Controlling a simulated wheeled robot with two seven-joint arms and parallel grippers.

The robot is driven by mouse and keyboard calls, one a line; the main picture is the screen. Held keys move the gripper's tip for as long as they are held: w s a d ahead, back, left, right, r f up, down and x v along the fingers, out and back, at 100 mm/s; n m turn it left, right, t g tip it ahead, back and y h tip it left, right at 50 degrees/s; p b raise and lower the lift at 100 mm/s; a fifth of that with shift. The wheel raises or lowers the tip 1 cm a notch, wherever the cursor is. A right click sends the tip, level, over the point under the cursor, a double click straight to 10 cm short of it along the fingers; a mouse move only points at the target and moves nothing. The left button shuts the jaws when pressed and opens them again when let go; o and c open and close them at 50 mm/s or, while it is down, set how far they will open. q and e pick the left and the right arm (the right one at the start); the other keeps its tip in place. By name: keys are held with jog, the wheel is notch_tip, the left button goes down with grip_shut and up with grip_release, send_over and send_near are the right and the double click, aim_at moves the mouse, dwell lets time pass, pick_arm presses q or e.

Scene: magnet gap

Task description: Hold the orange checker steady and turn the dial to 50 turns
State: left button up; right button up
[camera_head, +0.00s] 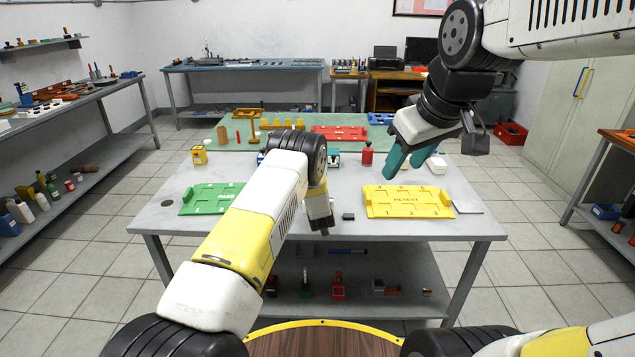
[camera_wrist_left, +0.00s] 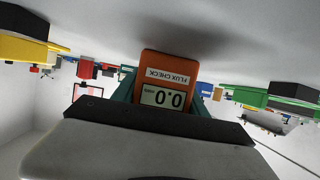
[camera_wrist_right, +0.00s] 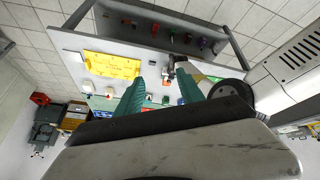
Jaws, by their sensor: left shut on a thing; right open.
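In the head view my left arm covers the checker, and only part of the left gripper (camera_head: 320,212) shows, low over the table. My right gripper (camera_head: 410,165) is open and empty above the table, behind the yellow tray; its spread fingers also show in the right wrist view (camera_wrist_right: 160,97). I cannot make out the dial.
The grey table (camera_head: 400,228) bears a yellow RETEST tray (camera_head: 408,203) at right, a green tray (camera_head: 208,199) at left and a red tray (camera_head: 340,133) at the back. A red bottle (camera_head: 367,155) and a small dark block (camera_head: 348,216) stand nearby.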

jog(key=w+a+n+h, duration=0.1)
jog(key=w+a+n, duration=0.2)
jog(key=w+n, duration=0.8)
jog(key=w+a+f+n, duration=0.3)
jog(key=w+f+n, duration=0.1)
jog(key=w, duration=0.3)
jog(key=w+a+f+n+g, duration=0.1)
jog(key=w+a+f+n, duration=0.25)
jog(key=w, duration=0.35)
jog(key=w+a+f+n, duration=0.3)
jog(key=w+f+n, duration=0.1)
jog(key=w, duration=0.3)
jog(key=w+a+f+n, duration=0.1)
jog(key=w+f+n, duration=0.1)
jog(key=f, duration=0.5)
jog(key=w+a+f+n, duration=0.1)
jog(key=w+f+n, duration=0.1)
jog(key=w+f, duration=0.3)
jog(key=w+a+f+n+h, duration=0.1)
jog(key=w+f, duration=0.3)
jog(key=f, duration=0.5)
jog(key=shift+w+a+f+n, duration=0.1)
jog(key=shift+a+f+n, duration=0.15)
jog(key=shift+a+n, duration=0.4)
